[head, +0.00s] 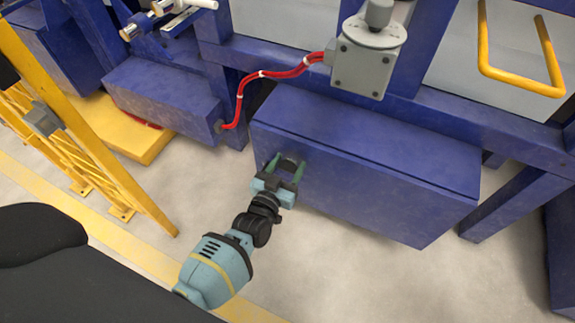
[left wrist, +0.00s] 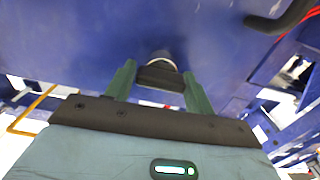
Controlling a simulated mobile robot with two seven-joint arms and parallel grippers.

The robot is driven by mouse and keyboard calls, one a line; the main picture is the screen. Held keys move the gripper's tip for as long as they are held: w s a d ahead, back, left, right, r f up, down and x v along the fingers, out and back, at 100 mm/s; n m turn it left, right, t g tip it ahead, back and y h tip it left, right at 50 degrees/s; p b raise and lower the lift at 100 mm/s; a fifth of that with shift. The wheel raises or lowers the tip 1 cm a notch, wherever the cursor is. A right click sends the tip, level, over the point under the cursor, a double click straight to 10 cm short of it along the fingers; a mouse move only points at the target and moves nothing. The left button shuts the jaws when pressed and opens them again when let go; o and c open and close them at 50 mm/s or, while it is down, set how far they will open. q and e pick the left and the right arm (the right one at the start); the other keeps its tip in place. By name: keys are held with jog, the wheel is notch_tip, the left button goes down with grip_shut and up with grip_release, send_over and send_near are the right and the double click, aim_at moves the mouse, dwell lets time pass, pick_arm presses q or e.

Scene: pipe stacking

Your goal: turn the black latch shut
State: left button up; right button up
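The black latch (left wrist: 160,77) is on the front face of the long blue box (head: 365,165). In the left wrist view it lies crosswise between my two green fingers, with a pale round fitting (left wrist: 160,60) just behind it. In the head view my left gripper (head: 287,167) is at the left part of the box's front face and partly hides the latch. Its fingers stand apart, one on each side of the latch, with little or no gap; firm contact cannot be made out. My right gripper is not in view.
A black curved bar (left wrist: 283,20) juts in at the upper right of the left wrist view. A grey switch box (head: 362,72) with a red cable (head: 262,75) stands above the blue box. A yellow barrier (head: 85,130) is at the left. The floor in front is clear.

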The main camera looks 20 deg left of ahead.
aim_at(286, 170)
pick_arm(q)
jog(key=shift+o, duration=1.4)
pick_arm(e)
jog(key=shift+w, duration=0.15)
pick_arm(q)
jog(key=shift+s, duration=0.45)
jog(key=s+p, duration=0.2)
jog(key=s, duration=0.4)
jog(key=shift+a, duration=0.1)
jog(key=shift+s, duration=0.45)
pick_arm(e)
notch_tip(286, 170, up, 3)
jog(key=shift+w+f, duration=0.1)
pick_arm(q)
jog(key=shift+p, duration=0.35)
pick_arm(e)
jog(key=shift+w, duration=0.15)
